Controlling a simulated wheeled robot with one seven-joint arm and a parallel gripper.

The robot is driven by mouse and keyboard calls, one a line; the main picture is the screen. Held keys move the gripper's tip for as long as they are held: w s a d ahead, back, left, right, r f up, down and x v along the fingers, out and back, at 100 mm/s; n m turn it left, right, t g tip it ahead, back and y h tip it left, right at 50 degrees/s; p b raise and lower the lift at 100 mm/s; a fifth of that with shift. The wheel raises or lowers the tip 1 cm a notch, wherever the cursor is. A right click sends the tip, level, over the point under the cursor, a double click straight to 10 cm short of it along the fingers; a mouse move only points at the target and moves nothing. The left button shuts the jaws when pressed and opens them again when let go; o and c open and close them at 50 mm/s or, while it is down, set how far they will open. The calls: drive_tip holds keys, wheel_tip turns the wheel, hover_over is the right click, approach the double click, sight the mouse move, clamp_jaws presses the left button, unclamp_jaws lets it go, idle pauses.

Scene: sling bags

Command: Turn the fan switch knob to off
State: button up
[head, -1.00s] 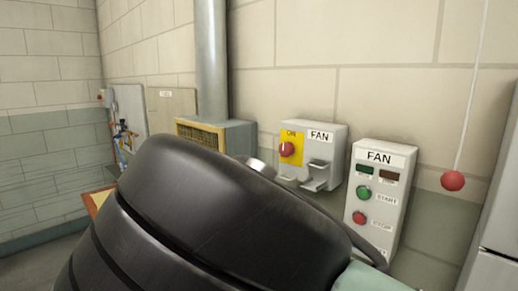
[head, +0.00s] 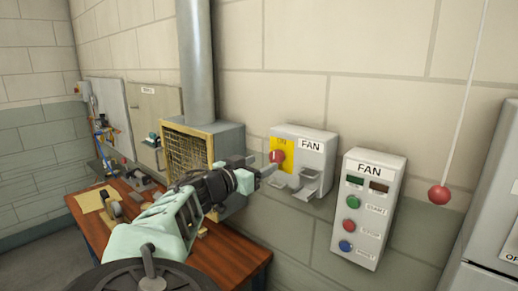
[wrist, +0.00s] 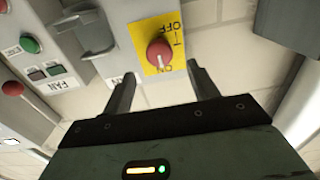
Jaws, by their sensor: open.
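The fan switch box (head: 309,150) is a grey box on the wall with a yellow plate and a FAN label. Its red knob (head: 277,157) also shows in the wrist view (wrist: 159,54), on the yellow plate (wrist: 151,30) marked OFF and ON, upside down there. The knob's white line points toward the ON side. My gripper (head: 268,170) is in front of the switch. In the wrist view my gripper (wrist: 164,82) is open and empty, with its fingertips apart on either side of the knob and just short of it. I cannot tell whether either finger touches the box.
A FAN control box (head: 366,205) with green, red and blue buttons hangs to the right. A red ball (head: 438,195) hangs on a cord beyond it. A wooden workbench (head: 236,258) and a mesh-fronted box (head: 187,152) stand left.

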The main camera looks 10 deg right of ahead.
sight(274, 158)
drive_tip(key=p+x, duration=0.2)
drive_tip(key=x, duration=0.3)
drive_tip(key=shift+w+d+r+p, duration=0.1)
drive_tip(key=shift+w+d+p, duration=0.05)
drive_tip(key=shift+d+p, duration=0.15)
drive_tip(key=shift+w+d, duration=0.25)
drive_tip(key=shift+d, duration=0.05)
drive_tip(key=c, duration=1)
